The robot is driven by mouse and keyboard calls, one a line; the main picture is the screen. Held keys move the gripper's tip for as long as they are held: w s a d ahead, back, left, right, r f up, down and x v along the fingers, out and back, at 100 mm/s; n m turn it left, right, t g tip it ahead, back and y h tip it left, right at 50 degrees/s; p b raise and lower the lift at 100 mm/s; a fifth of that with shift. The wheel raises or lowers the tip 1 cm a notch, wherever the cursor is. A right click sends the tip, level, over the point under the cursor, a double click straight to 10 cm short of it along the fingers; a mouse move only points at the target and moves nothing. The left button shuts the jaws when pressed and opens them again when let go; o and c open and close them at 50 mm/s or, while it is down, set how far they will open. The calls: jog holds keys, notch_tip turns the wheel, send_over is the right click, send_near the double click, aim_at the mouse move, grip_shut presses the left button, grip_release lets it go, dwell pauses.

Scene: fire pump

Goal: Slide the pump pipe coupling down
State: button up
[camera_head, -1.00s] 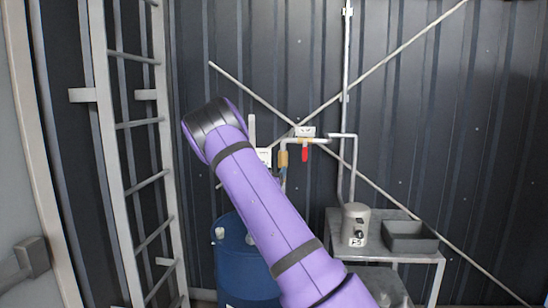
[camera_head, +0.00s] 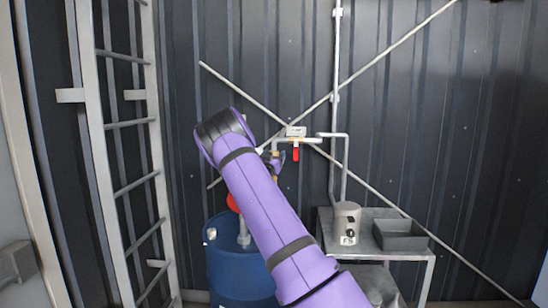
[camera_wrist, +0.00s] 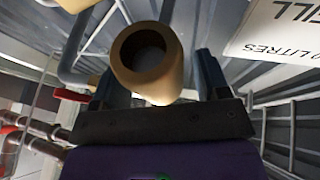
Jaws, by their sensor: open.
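The pump pipe coupling is a tan, hollow cylinder (camera_wrist: 147,62) on a grey pipe, its round open end facing the wrist camera. It lies between the two dark fingers of my open gripper (camera_wrist: 160,72), one finger on each side. I cannot tell whether either finger touches it. In the head view a tan piece of the coupling (camera_head: 275,178) shows just below my purple gripper (camera_head: 275,161), beside the wrist; my arm hides part of that area.
A red-handled valve (camera_head: 296,154) hangs right of the gripper on pipework. A blue barrel (camera_head: 225,270) stands below, with a grey pipe (camera_head: 244,232) rising from it. A metal table (camera_head: 375,252) holds a tank (camera_head: 347,222) and a dark tray (camera_head: 400,236). A ladder (camera_head: 93,150) is left.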

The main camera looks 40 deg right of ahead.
grip_shut()
jog(key=shift+g, duration=0.3)
jog(key=shift+f, duration=2.85)
grip_release()
jog(key=shift+a, duration=0.1)
jog(key=v, duration=1)
jog(key=shift+s+a, duration=0.2)
